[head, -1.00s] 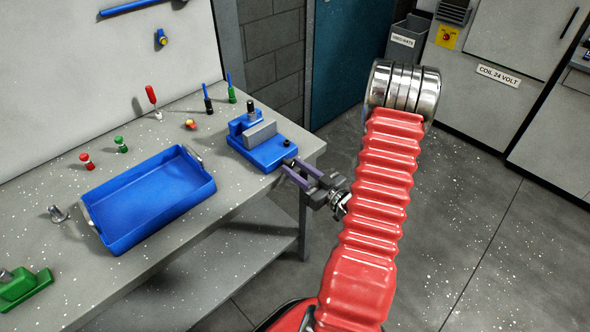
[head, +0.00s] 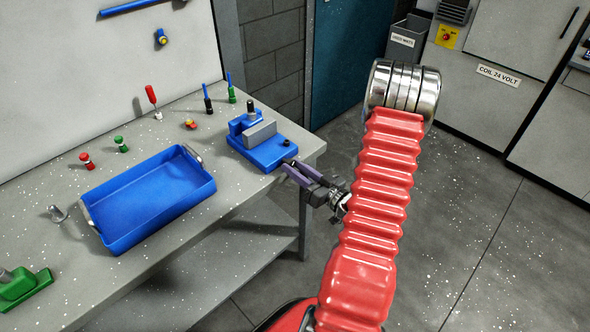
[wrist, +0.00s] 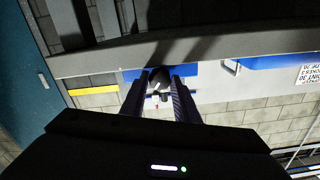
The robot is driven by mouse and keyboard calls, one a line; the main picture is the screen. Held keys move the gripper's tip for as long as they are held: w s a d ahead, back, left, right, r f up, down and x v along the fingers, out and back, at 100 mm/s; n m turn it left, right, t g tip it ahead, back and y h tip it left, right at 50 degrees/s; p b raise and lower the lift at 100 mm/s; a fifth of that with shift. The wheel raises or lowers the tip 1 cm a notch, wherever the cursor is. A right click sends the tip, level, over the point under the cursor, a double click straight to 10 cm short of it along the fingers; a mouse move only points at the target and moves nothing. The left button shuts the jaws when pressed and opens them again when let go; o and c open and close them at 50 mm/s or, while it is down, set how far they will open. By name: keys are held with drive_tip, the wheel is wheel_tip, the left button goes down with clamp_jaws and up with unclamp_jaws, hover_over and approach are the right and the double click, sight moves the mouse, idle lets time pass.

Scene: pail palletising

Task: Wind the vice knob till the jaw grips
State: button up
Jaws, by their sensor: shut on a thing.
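The blue vice (head: 268,155) stands at the right end of the bench, with a grey jaw block (head: 260,134) across it. A dark upright cylinder (head: 251,104) shows behind the block; I cannot tell whether the jaw touches it. My gripper (head: 291,163) reaches the vice's front end from the right. In the wrist view, its two purple-grey fingers (wrist: 160,80) are shut on the dark round knob (wrist: 158,77), one on each side. In the head view the knob is mostly hidden by the fingers.
A blue tray (head: 150,240) lies left of the vice, empty. Several small coloured tools stand behind it, among them a red-handled one (head: 151,96). A green object (head: 22,288) is at the near left. The bench's right edge (head: 318,150) is close to my gripper.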

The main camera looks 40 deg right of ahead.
drive_tip(key=shift+o, duration=0.2)
drive_tip(key=o, duration=1)
drive_tip(key=shift+o, duration=0.2)
drive_tip(key=shift+s+d, duration=0.1)
drive_tip(key=s, duration=1.3)
drive_tip(key=shift+s+d, duration=0.15)
drive_tip(key=shift+s, duration=0.15)
